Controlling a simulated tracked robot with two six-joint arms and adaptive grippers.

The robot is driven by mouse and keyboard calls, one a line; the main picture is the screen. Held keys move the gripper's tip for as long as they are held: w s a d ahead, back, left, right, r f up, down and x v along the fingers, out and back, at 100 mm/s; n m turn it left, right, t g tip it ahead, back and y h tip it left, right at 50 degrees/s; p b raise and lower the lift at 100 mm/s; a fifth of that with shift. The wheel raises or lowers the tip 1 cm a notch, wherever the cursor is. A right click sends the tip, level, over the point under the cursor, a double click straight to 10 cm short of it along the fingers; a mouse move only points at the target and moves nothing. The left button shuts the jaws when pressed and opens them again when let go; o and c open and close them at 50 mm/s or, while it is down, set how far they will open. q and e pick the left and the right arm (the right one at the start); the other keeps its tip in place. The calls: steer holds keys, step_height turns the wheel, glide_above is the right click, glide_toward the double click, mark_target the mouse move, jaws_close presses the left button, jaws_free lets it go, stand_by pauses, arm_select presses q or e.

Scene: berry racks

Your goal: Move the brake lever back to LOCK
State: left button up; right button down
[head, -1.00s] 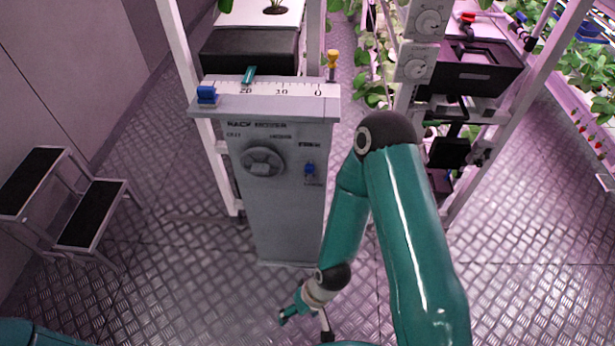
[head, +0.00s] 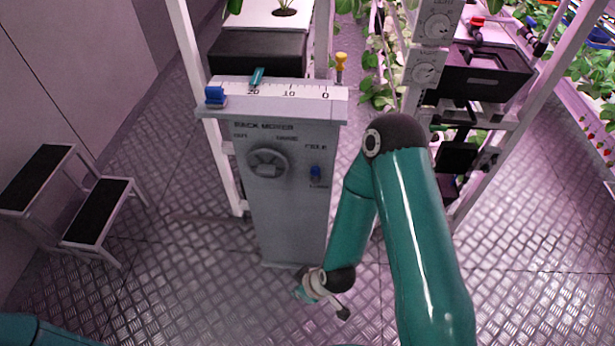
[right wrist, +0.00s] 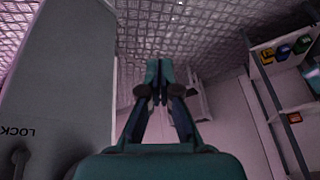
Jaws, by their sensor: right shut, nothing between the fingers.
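The brake lever is a small blue-knobbed lever (head: 315,172) on the right of the grey rack mover console (head: 290,225). It sits between an upper label that seems to read FREE and a lower one, nearer the lower one. In the right wrist view the LOCK label (right wrist: 18,131) appears upside down at the left edge, with a blurred grey rod (right wrist: 20,160) beside it. My right gripper (right wrist: 158,75) is shut and empty, apart from the lever. In the head view it is low in front of the console, partly hidden by my wrist. My left gripper is out of view.
A step stool (head: 100,215) stands left. Plant racks stand behind and right. Metal floor is open around the console.

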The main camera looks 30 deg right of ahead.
steer(key=w+d+r+n+t+h+b, duration=0.3)
steer(key=w+d+r+n+t+b, duration=0.1)
steer(key=b, duration=1)
steer(key=w+d+r+n+t+h+b, duration=0.3)
steer(key=w+d+r+n+t+b, duration=0.2)
steer(key=b, duration=0.9)
steer(key=w+r+t, duration=0.3)
steer(key=w+t, duration=0.2)
steer(key=w, duration=0.1)
steer(key=shift+w+d+r+t+b, duration=0.2)
steer(key=shift+d+r+t+b, duration=0.1)
steer(key=shift+d+t, duration=0.1)
